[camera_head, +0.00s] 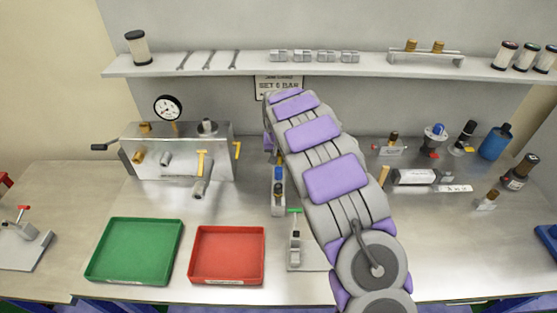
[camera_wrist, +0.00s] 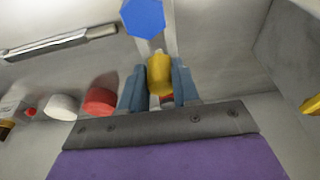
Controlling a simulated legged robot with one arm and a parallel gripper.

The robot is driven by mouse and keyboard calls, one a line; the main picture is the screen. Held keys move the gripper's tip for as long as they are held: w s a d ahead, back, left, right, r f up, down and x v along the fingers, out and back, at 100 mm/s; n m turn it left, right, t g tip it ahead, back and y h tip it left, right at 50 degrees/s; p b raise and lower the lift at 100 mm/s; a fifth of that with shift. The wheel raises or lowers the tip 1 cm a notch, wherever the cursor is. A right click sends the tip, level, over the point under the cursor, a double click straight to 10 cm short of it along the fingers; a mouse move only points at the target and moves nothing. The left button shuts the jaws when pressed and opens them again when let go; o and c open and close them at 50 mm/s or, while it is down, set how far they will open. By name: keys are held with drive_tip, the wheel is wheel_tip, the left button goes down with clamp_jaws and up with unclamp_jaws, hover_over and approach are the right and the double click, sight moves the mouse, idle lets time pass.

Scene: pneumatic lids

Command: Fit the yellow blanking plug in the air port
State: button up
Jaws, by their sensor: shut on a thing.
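In the wrist view, my gripper (camera_wrist: 158,88) has its two blue-grey fingers closed on a yellow plug (camera_wrist: 159,74). A bit of red shows just below the plug between the fingers. A blue hexagonal part (camera_wrist: 142,17) lies just beyond the plug at the top of that view; I see no contact between them. In the head view, my arm hides the gripper and the plug. A grey metal block (camera_head: 208,135) with a gauge (camera_head: 168,107), brass fittings and yellow-handled parts stands at the left of the bench. I cannot tell which opening is the air port.
A green tray (camera_head: 92,276) and a red tray (camera_head: 196,276) lie at the front left. A small unit with a blue top (camera_head: 278,205) and a green-handled clamp (camera_head: 296,255) stand beside my arm. Bottles and fittings crowd the right. A shelf (camera_head: 240,68) runs above.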

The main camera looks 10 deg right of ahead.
sight(279, 155)
drive_tip(key=shift+r+p, duration=0.85)
drive_tip(key=shift+r, duration=1.65)
